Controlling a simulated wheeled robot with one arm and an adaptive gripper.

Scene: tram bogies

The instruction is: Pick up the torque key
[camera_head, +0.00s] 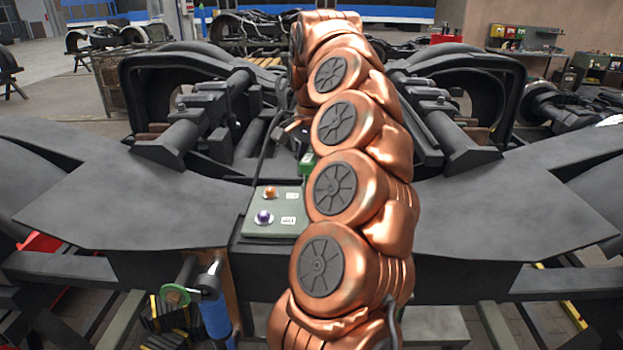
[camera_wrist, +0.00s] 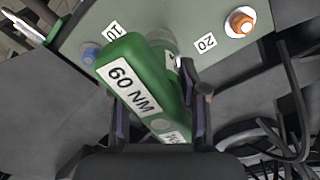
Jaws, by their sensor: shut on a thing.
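The torque key (camera_wrist: 140,75) is a green block-like body with a white "60 NM" label, seen large in the wrist view. My gripper (camera_wrist: 160,112) has one finger on each side of it and is shut on it. In the head view only a small green part of the key (camera_head: 306,164) shows, beside my copper arm, which hides much of my gripper. The key is over a grey-green panel (camera_head: 285,228). I cannot tell whether it touches the panel.
The panel carries an orange knob (camera_head: 270,193) near a "20" label and a blue-purple knob (camera_head: 264,217) near a "10" label. Dark bogie frame (camera_head: 130,200) parts spread to both sides. A blue-handled tool (camera_head: 216,315) hangs at the front left.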

